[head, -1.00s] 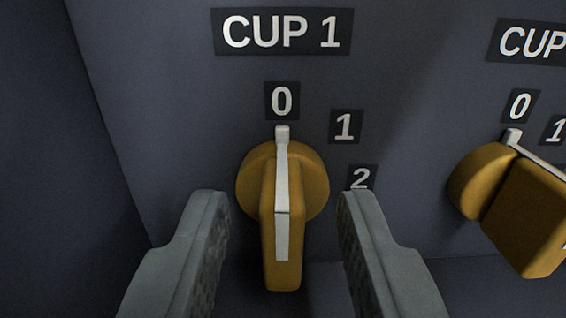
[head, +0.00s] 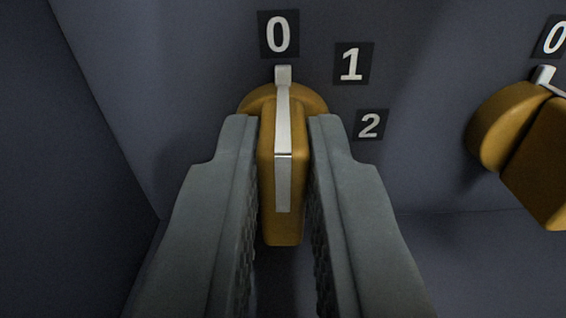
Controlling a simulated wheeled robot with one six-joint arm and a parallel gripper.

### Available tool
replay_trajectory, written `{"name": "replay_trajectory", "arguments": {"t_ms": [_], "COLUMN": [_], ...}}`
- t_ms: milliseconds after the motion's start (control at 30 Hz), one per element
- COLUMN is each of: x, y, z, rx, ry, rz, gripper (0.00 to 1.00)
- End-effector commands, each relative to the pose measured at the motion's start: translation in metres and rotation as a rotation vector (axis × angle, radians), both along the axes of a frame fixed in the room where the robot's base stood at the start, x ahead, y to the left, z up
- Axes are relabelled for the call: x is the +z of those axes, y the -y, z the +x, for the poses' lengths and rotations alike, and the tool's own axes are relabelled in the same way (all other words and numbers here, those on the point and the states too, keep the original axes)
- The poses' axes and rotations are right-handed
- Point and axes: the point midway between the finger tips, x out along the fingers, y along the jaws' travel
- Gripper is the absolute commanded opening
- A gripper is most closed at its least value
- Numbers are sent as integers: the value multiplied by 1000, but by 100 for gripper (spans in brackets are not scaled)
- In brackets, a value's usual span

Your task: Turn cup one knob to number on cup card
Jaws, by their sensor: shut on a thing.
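The cup one knob (head: 283,225) is yellow-brown with a white pointer line, in the middle of the head view. Its pointer aims straight up at the 0 label (head: 278,34). The 1 label (head: 352,63) and the 2 label (head: 370,125) sit to its right, going down clockwise. My gripper (head: 283,135) has its two grey fingers on either side of the knob's grip and is shut on it. The fingers cover the sides of the knob's round base. The cup card is not in view.
A second yellow-brown knob (head: 540,165) is at the right edge, partly cut off, with its own 0 label (head: 556,38) above it. The dark grey panel (head: 160,90) meets a side wall at the left and a ledge below.

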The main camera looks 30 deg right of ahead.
Motion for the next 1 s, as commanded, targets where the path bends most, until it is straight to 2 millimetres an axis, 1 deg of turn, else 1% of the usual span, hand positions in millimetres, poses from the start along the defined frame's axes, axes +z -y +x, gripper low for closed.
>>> {"name": "replay_trajectory", "arguments": {"t_ms": [267,1000], "x": [0,-5], "y": [1,7], "z": [-1,-5], "rx": [0,-1], "ry": [96,504], "rz": [132,696], "gripper": [0,0]}}
